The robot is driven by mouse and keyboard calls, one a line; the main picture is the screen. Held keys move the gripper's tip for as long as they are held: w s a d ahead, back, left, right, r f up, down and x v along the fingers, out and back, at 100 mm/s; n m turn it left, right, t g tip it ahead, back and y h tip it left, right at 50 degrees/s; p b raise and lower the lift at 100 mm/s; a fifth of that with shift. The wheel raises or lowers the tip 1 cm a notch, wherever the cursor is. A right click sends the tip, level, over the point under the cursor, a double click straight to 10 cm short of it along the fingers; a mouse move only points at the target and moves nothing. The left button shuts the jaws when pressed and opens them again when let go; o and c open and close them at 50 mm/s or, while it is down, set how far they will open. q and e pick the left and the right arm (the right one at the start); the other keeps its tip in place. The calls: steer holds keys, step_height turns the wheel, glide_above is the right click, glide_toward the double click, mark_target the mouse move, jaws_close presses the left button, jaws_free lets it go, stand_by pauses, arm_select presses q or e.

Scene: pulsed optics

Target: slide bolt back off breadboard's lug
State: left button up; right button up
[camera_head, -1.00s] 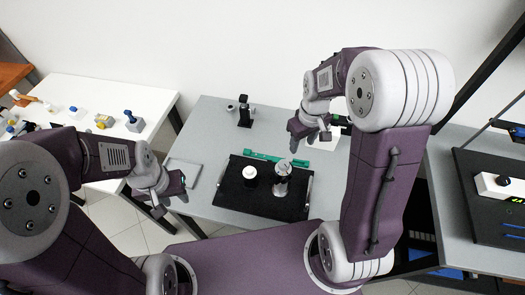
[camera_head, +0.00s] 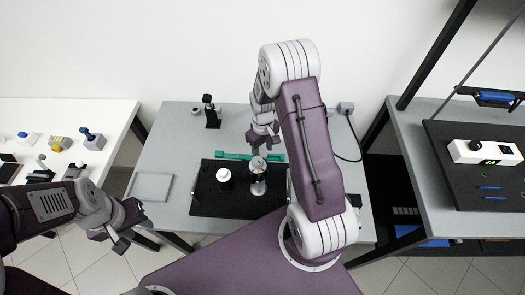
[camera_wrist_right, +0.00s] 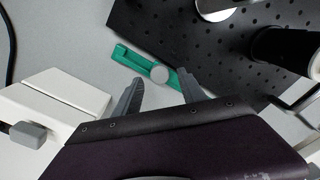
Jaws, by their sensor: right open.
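The green bolt (camera_head: 235,156) lies along the back edge of the black breadboard (camera_head: 210,203). My right gripper (camera_head: 264,147) is over the right part of the bolt. The lug cannot be made out. My left gripper (camera_head: 130,234) appears open and empty, off the table's front left.
A white bottle (camera_head: 223,175) and a metal post mount (camera_head: 258,182) stand on the breadboard. A black stand (camera_head: 211,113) is behind it, and a flat grey tray (camera_head: 150,187) lies left. A white block (camera_wrist_right: 62,98) is beside my right gripper.

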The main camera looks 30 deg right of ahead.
steer(key=shift+s+f, duration=0.1)
steer(key=shift+f, duration=0.45)
jaws_close()
stand_by(1.0)
